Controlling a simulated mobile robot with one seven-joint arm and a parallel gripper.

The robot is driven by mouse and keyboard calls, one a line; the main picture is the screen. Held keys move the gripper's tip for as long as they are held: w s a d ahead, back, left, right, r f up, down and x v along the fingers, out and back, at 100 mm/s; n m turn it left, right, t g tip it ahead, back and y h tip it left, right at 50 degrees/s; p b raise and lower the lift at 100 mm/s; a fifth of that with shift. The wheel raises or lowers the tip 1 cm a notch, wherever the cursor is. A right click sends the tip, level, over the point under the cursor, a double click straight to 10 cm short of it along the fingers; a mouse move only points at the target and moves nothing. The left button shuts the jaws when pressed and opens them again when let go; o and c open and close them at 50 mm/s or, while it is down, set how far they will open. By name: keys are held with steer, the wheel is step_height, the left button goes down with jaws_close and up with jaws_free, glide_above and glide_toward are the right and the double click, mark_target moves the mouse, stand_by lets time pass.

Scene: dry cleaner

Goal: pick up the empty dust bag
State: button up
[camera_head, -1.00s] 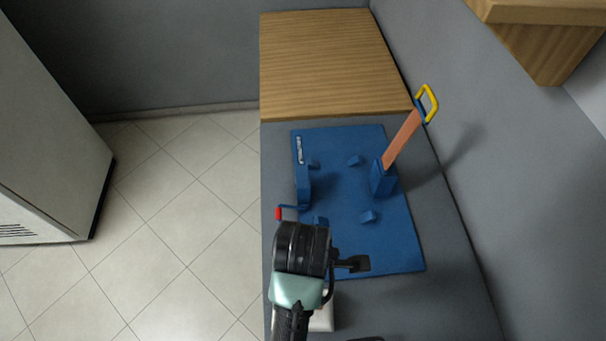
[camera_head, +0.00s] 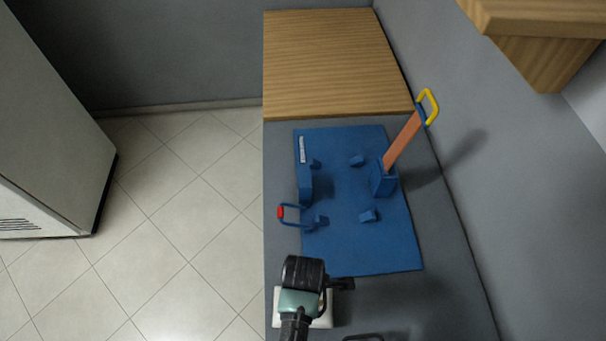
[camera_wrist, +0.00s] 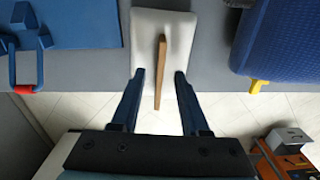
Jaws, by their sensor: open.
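A pale, flat bag with an upright brown strip, which looks like the dust bag, lies on the grey counter. It shows in the wrist view (camera_wrist: 176,24), and part of it shows in the head view (camera_head: 322,318) under my arm. My gripper (camera_wrist: 160,73) is open, with one finger to each side of the brown strip in the picture. I cannot tell whether the fingertips are down at the strip's height. In the head view my wrist hides the fingertips and most of the bag.
A blue board (camera_head: 345,240) with raised blocks lies beyond the bag. A red-gripped handle (camera_head: 281,212) juts over its left edge, and an orange bar (camera_head: 403,142) with a yellow handle leans up right. A dark blue padded item (camera_wrist: 285,45) lies right in the wrist view.

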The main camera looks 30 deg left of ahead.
steer(key=shift+f, duration=0.7)
steer(key=shift+c, duration=0.3)
jaws_close()
stand_by(0.6)
